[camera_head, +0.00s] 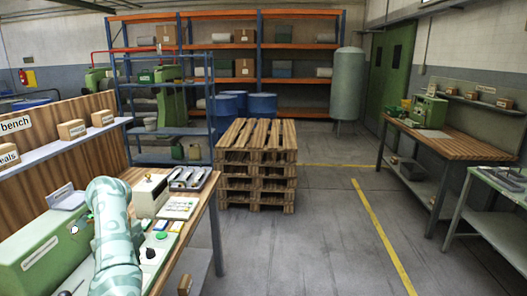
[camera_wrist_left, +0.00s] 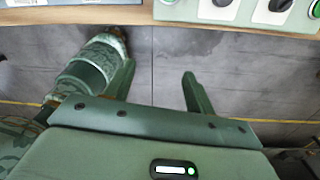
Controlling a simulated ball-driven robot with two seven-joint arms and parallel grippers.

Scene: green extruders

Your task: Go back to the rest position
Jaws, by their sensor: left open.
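My left gripper (camera_wrist_left: 158,74) shows in the left wrist view with its two green fingers spread apart. Nothing is between them, only grey concrete floor beyond. The edge of a bench (camera_wrist_left: 70,14) crosses the top of that view, apart from the fingertips. A pale green arm link of mine rises at the lower left of the head view, in front of the workbench (camera_head: 203,204); no gripper shows there. Patterned green parts of my own body show at the left of the wrist view. My right gripper is not in view.
A green machine (camera_head: 45,250), a white-topped box (camera_head: 149,194) and a grey tray (camera_head: 188,178) sit on the near-left bench. Stacked pallets (camera_head: 257,165) stand mid-floor. Another bench (camera_head: 450,146) is at right. The floor (camera_head: 325,235) between is clear.

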